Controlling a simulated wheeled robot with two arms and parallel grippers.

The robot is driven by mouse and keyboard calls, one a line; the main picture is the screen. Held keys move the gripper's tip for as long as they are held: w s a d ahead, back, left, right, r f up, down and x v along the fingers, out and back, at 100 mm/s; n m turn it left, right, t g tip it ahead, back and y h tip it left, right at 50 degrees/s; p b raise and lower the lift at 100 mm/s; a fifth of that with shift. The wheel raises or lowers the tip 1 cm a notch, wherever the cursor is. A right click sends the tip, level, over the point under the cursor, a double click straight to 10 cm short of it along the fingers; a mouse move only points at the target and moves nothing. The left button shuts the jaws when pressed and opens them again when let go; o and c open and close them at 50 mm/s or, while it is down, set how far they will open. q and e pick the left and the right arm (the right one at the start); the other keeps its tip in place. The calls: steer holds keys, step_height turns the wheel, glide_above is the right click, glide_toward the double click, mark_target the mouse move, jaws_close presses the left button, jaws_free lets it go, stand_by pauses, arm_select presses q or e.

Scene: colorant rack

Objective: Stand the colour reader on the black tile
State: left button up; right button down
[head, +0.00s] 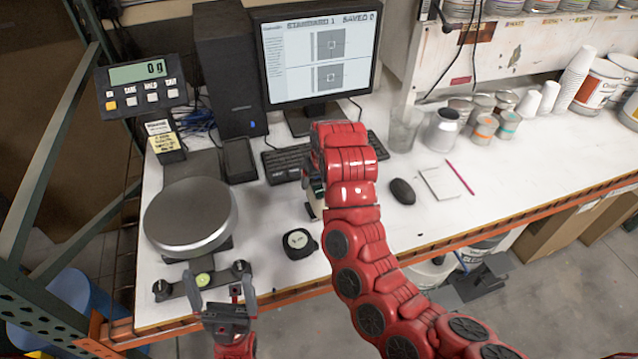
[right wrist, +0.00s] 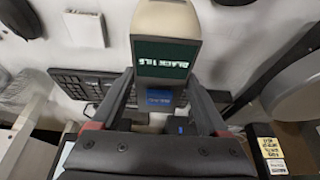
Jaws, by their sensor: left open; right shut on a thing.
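The colour reader is a beige device with a dark screen reading "BLACK TILE", upside down in the right wrist view (right wrist: 165,55). My right gripper (right wrist: 163,90) is shut on it. In the head view my red right wrist hides most of the reader (head: 311,208), which is over the table in front of the keyboard. A flat dark slab (head: 239,160) lies left of the keyboard; it may be the black tile, but I cannot tell for certain. My left gripper (head: 219,288) is open and empty at the table's front edge, by the scale's base.
A scale with a round metal pan (head: 190,215) stands at the left. The keyboard (head: 285,163), monitor (head: 318,50) and computer tower (head: 228,70) are behind. A mouse (head: 402,190), notepad (head: 440,183) and cans are at the right.

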steer(key=shift+w, duration=0.4)
step_height(320, 180, down, 3)
steer(key=p, duration=0.2)
steer(key=shift+f+p, duration=0.15)
steer(key=shift+p, duration=0.25)
steer(key=shift+f, duration=0.35)
jaws_free()
steer(key=shift+s, duration=0.1)
steer(key=shift+r, duration=0.1)
